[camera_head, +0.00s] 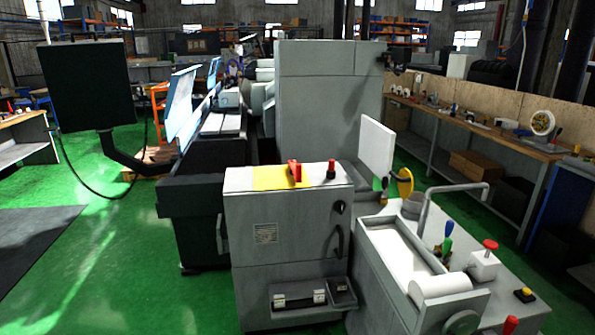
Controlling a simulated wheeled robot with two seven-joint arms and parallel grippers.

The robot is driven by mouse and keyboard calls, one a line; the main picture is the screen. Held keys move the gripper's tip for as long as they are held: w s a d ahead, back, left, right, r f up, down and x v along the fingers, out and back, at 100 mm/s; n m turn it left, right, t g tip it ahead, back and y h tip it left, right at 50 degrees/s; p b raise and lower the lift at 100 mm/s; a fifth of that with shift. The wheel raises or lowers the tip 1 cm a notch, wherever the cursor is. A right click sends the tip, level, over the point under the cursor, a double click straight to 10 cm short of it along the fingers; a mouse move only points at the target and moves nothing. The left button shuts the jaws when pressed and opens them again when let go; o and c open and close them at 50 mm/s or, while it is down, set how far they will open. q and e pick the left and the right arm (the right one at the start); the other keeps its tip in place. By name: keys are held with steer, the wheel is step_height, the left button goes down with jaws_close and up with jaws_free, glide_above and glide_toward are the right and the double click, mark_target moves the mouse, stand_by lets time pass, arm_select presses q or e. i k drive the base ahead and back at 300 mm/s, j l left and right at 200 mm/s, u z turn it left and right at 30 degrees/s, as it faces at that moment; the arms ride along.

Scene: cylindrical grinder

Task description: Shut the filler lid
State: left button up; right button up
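A yellow rounded disc (405,182), which looks like the filler lid, stands raised and steeply tilted behind the right-hand tank unit. Just below it is a short grey cylinder (412,208) that looks like a filler neck. The disc appears to stand up off this neck; its hinge is too small to make out. A white flat panel (376,147) stands upright to the left of the disc. Neither of my grippers shows in the head view.
A grey cabinet (290,240) with a red-and-yellow switch stands front centre. The tank unit has an open white trough (398,255), a bent grey rail (428,210) and a red-topped box (484,264). A workbench (470,130) runs along the right wall. Green floor is free at left.

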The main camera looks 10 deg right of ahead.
mark_target(404, 180)
steer(key=i+l+z, duration=0.25)
steer(key=i+z, duration=0.2)
steer(key=i, duration=0.15)
steer(key=i+z, duration=0.45)
steer(key=i, duration=0.2)
